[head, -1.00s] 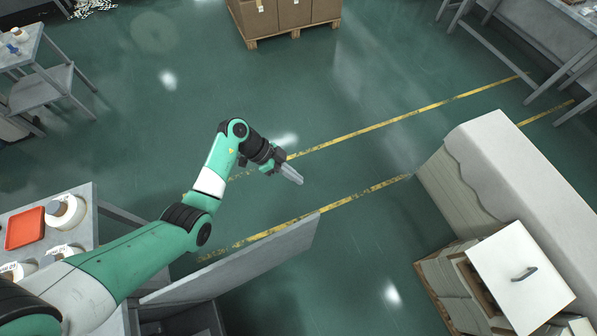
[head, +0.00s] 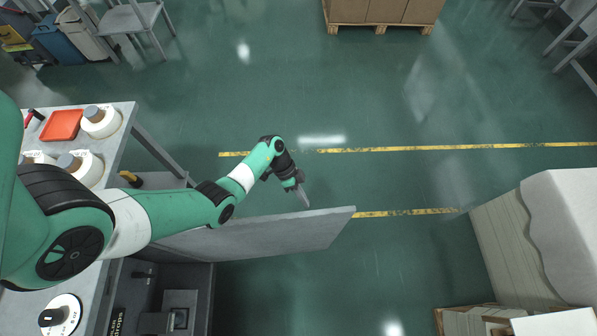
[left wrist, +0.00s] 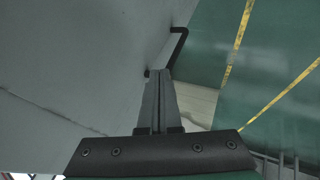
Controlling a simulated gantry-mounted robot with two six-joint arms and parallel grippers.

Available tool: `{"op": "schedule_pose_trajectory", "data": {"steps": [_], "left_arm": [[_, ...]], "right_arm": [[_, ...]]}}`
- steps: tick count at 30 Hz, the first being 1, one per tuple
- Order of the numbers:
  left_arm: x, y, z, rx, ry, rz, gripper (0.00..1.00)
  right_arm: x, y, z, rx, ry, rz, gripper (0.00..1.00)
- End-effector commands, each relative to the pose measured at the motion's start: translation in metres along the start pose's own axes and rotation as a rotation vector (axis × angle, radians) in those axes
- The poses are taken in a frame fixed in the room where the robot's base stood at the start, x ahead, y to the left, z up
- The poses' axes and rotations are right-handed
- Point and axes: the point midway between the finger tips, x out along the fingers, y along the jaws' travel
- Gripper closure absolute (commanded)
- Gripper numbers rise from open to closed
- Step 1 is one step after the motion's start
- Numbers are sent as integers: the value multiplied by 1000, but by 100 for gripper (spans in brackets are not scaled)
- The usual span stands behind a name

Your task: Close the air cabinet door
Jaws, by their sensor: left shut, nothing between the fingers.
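The air cabinet door (head: 270,235) is a grey panel standing wide open, reaching right from the cabinet (head: 168,300) at the lower left. My left gripper (head: 304,199) is shut and empty. In the head view it is close to the door's upper edge, on the side away from the cabinet's open interior. In the left wrist view, the shut fingers (left wrist: 160,88) point along the door's grey face (left wrist: 85,75). A black bar handle (left wrist: 178,45) on the door is just ahead of the fingertips. Contact with the door cannot be told. My right gripper is not in view.
A grey bench (head: 128,110) with an orange tray (head: 63,125) and several white rolls is at the left. A white-covered stack (head: 560,220) stands at the right. Pallet boxes (head: 385,10) are at the top. Green floor beyond the door is clear.

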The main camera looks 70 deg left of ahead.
Motion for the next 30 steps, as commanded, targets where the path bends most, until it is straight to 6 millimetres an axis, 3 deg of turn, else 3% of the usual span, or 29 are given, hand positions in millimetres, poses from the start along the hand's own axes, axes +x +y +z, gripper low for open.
{"op": "schedule_pose_trajectory", "data": {"steps": [1,3,6,10,25,30], "left_arm": [[17,-2,3,3,-2,2,100],[31,-2,3,2,-3,3,100],[32,18,0,3,-2,1,100],[39,31,0,2,-1,0,100],[41,37,0,2,-1,0,100],[42,49,3,11,-8,8,100]], "right_arm": [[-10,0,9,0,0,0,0],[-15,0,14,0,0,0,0],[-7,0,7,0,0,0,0],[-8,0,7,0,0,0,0],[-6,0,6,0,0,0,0],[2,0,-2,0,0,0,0]]}}
